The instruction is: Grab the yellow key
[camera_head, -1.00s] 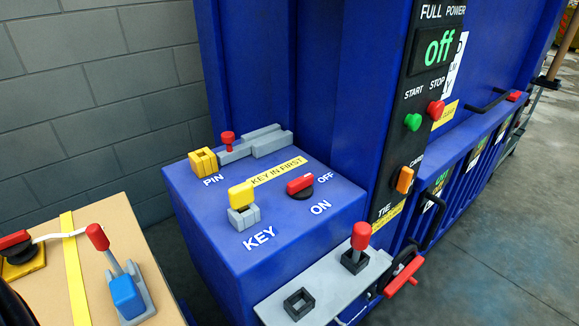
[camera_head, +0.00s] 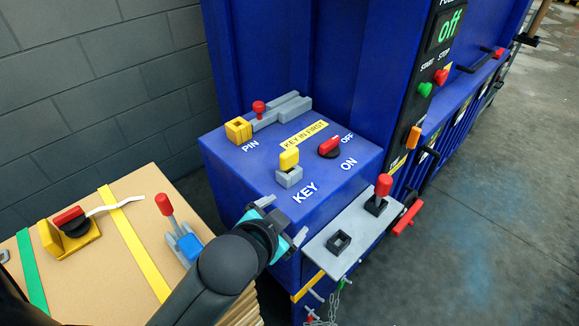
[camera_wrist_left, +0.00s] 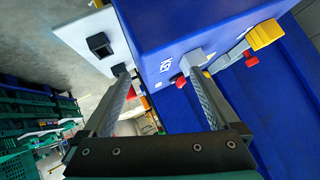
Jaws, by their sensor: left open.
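The yellow key (camera_head: 289,158) stands upright in a grey socket (camera_head: 289,178) on top of the blue control box (camera_head: 235,185), behind the white KEY label. My left gripper (camera_head: 283,221) is open and empty at the near edge of that box, in front of the key and apart from it. In the left wrist view my open fingers (camera_wrist_left: 160,76) point toward the box, with the KEY label (camera_wrist_left: 167,65) seen between them. My right gripper is not in view.
A red rotary switch (camera_head: 330,146) sits right of the key. A yellow PIN block (camera_head: 238,130) and grey latch with red knob stand behind left. A grey plate with a red-topped lever (camera_head: 383,185) is at the right. A cardboard box (camera_head: 150,205) stands left.

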